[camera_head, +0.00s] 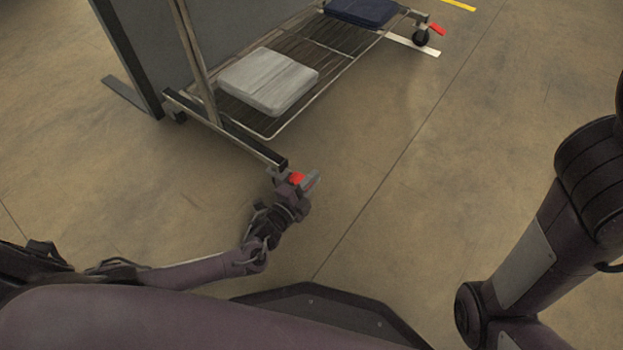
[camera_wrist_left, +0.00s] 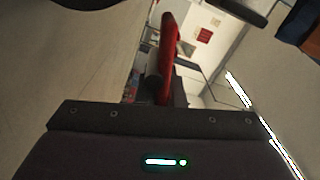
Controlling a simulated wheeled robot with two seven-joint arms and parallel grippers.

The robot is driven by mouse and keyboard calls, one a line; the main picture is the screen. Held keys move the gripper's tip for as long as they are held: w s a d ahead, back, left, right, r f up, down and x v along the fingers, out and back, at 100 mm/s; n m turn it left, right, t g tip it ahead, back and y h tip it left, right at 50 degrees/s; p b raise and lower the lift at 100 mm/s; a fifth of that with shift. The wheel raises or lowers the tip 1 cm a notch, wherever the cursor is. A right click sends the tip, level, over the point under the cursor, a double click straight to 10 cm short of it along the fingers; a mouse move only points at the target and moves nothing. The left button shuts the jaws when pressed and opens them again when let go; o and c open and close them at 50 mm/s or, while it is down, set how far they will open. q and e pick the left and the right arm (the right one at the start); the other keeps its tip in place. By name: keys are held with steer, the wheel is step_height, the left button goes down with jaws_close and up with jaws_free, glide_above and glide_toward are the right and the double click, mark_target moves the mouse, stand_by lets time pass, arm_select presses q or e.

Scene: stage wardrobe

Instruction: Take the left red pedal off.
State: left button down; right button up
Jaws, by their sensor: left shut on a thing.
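The left red pedal (camera_head: 297,178) sits at the near corner of the wheeled rack (camera_head: 235,133), at the end of its lower bar. My left gripper (camera_head: 303,182) is at this pedal and shut on it, partly covering it. In the left wrist view the red pedal (camera_wrist_left: 168,45) stands up beyond the dark edge of the gripper body; the fingertips are hard to make out there. The caster under this corner is hidden. A second red pedal (camera_head: 437,29) shows at the rack's far right corner, beside a caster. My right gripper is out of view; only part of my right arm shows.
The rack's wire shelf (camera_head: 330,70) carries a light grey folded item (camera_head: 268,80) and a dark blue one (camera_head: 361,11). A dark grey panel (camera_head: 150,40) stands at the rack's left. The floor to the right of the rack is clear.

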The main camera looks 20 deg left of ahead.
arm_select(q)
steer(key=c, duration=1.5)
jaws_free()
steer(key=shift+c, duration=0.2)
steer(key=p+v, duration=0.4)
steer(key=v, duration=0.3)
steer(key=shift+s+a, duration=0.2)
steer(key=shift+s, duration=0.15)
